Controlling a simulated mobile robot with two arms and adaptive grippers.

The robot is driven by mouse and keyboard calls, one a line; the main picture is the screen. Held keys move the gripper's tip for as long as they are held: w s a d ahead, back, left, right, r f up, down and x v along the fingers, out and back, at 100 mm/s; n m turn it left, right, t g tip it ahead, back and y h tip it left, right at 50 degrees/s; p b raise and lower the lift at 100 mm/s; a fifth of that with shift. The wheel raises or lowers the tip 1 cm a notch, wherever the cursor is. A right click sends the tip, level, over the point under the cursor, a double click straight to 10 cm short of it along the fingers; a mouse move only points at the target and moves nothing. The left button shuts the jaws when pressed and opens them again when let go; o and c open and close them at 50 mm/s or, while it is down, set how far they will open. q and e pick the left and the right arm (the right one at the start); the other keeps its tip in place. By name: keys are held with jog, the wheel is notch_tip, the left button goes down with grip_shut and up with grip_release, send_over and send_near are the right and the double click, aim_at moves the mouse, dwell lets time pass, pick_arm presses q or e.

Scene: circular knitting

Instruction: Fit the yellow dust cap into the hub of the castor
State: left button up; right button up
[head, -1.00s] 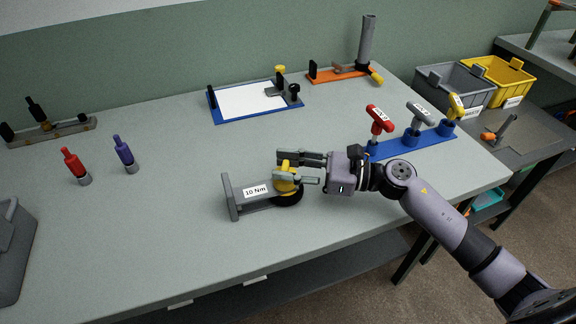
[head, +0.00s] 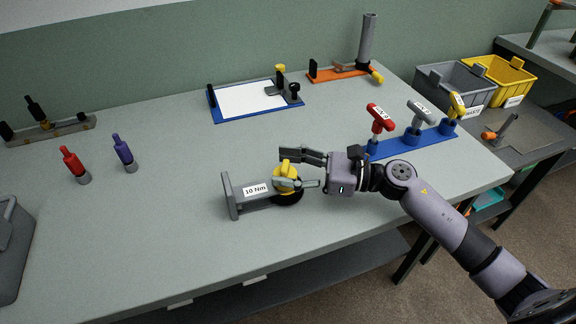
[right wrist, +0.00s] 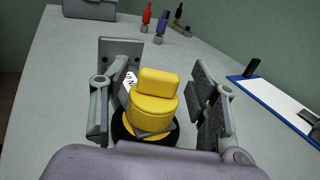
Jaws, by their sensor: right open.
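The yellow dust cap (head: 285,169) sits at the hub of the castor (head: 288,199), a dark wheel on the grey fixture labelled 10 Nm (head: 238,193). The cap also shows in the right wrist view (right wrist: 155,103), seated over the dark wheel (right wrist: 122,131); whether it is fully seated I cannot tell. My right gripper (head: 298,168) is open around the cap, its fingers apart on either side. In the right wrist view the gap between the fingers (right wrist: 158,105) is wider than the cap. My left gripper is not in view.
Red, grey and yellow T-handle tools stand in a blue rack (head: 412,138) to the right. A clipboard-like blue board (head: 256,118) lies behind. Red (head: 72,163) and blue (head: 122,151) screwdriver-like tools stand at left. The table around the castor is clear.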

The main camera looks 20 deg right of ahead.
jog(key=shift+s+d, duration=0.1)
jog(key=shift+d, duration=0.1)
jog(key=v, duration=1.1)
jog(key=shift+s+d, duration=0.1)
jog(key=shift+d, duration=0.2)
